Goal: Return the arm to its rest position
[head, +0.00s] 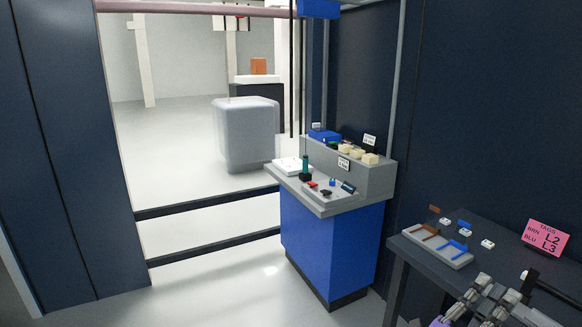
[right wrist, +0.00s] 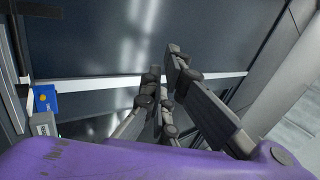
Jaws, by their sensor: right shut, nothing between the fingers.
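My right gripper (head: 489,297) is at the lower right of the head view, in front of the dark side table (head: 400,262). It is shut and holds nothing. In the right wrist view its grey fingers (right wrist: 166,92) show in front of a dark panel, with the purple housing of my own wrist below. My left gripper is in neither view.
The side table bears a tray (head: 438,246), small tags and a pink card (head: 545,238). A blue console (head: 330,245) with controls stands left of it. Beyond the low rails (head: 210,205) is a bright room with a grey tank (head: 246,135). Floor left of the console is clear.

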